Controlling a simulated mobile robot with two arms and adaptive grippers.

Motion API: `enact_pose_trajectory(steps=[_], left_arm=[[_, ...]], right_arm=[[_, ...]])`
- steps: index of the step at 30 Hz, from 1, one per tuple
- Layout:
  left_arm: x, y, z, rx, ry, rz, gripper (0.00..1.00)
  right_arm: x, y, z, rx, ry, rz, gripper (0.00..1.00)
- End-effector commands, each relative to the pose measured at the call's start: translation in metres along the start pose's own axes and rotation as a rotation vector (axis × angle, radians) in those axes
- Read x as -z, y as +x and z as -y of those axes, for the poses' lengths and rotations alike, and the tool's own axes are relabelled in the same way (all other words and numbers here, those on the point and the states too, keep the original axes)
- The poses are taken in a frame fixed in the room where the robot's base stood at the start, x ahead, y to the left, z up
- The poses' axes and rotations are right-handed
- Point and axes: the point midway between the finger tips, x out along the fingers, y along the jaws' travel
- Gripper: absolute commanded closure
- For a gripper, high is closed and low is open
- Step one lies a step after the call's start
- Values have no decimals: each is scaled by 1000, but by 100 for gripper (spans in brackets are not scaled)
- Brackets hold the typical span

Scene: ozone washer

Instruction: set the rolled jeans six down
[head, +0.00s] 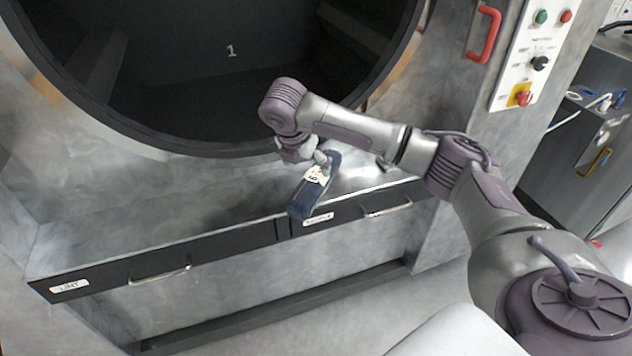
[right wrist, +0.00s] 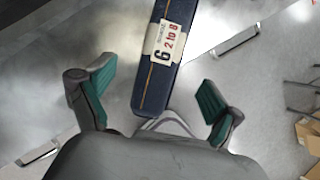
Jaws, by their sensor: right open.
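The rolled jeans six are a long dark blue roll (head: 303,199) with an orange seam line and a white label reading 6. In the head view they lie slantwise at the grey ledge below the washer opening, with the near end across the ledge's front edge. Whether they rest fully on the ledge I cannot tell. My right gripper (head: 318,160) is at their far end. In the right wrist view its green-padded fingers (right wrist: 157,82) stand wide apart, one on each side of the roll (right wrist: 150,95), with gaps on both sides. My left gripper is not in view.
The dark round washer opening (head: 230,90) is behind the ledge (head: 150,225). Black drawers with silver handles (head: 160,275) run under the ledge's front. A control panel (head: 530,55) and a red handle (head: 484,35) are at the right. The ledge's left part is clear.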

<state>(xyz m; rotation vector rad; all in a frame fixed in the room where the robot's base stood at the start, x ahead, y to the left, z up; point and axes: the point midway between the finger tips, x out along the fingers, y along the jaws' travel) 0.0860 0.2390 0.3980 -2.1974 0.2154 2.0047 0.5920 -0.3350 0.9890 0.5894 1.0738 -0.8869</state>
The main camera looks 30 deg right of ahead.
Motion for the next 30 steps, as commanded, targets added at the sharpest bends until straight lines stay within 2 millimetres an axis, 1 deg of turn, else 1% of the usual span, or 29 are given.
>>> enact_pose_trajectory(steps=[1, 4, 7, 13, 18, 21, 24, 30], left_arm=[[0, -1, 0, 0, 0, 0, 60], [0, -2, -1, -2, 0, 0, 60], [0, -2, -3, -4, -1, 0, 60], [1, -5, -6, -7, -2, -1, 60], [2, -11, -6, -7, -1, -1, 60], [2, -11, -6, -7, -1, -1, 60], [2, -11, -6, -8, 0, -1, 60], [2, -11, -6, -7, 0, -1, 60]], right_arm=[[0, 11, 1, 4, 1, -2, 8], [0, 29, 1, 3, 2, -1, 8], [0, 40, 0, 0, 3, 0, 8], [-2, 53, 1, 0, 2, 0, 8], [-7, 78, 4, 2, 4, 0, 8], [-6, 92, 4, 0, 2, -1, 8], [-6, 98, 4, -1, 1, 0, 8], [-6, 98, 3, -2, 1, 1, 8]])
